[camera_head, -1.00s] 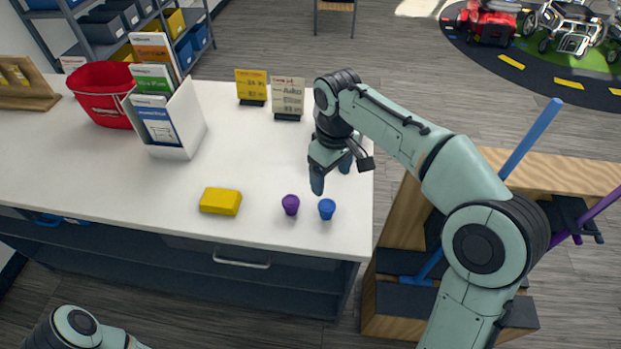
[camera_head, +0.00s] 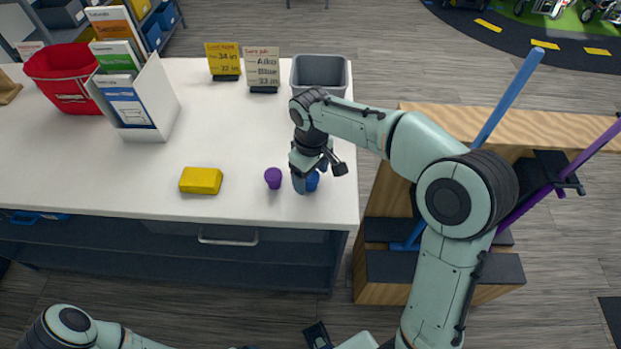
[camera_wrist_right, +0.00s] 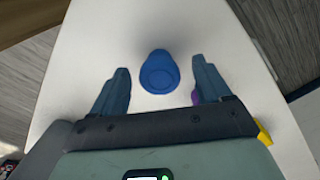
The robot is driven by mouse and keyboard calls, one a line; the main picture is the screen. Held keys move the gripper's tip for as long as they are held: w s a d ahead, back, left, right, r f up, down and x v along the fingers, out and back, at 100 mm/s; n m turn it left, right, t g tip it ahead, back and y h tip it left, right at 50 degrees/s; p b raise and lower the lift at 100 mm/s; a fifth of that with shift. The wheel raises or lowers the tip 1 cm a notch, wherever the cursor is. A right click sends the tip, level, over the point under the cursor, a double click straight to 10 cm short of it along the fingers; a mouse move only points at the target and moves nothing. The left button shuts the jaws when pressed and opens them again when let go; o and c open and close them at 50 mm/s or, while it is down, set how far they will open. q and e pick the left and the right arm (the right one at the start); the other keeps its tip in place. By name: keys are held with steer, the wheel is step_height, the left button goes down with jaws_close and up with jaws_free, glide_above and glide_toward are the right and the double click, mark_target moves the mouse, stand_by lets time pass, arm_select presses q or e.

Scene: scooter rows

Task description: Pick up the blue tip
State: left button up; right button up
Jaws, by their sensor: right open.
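The blue tip (camera_head: 313,182) stands on the white table near its front right corner, partly hidden by a finger in the head view. My right gripper (camera_head: 308,177) is open and low over it. In the right wrist view, the blue tip (camera_wrist_right: 159,74) is between the two open fingers of the right gripper (camera_wrist_right: 160,68), with a gap on each side. My left arm lies along the bottom edge of the head view; its jaws cannot be made out.
A purple tip (camera_head: 273,178) stands close left of the blue one. A yellow block (camera_head: 201,181) lies farther left. Behind are a grey bin (camera_head: 320,72), two sign cards, a white file holder and a red bucket (camera_head: 68,78). A wooden rack with blue and purple poles stands right of the table.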

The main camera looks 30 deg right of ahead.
mark_target(311, 176)
steer(key=shift+f, duration=0.75)
steer(key=c, duration=1.1)
arm_select(q)
steer(key=shift+f, duration=0.1)
arm_select(e)
steer(key=shift+r, duration=0.1)
arm_select(q)
steer(key=w+r+p, duration=0.2)
steer(key=r, duration=0.1)
steer(key=w+r+p, duration=0.1)
steer(key=r+p, duration=0.1)
steer(key=shift+w, duration=0.15)
arm_select(e)
step_height(311, 176, up, 20)
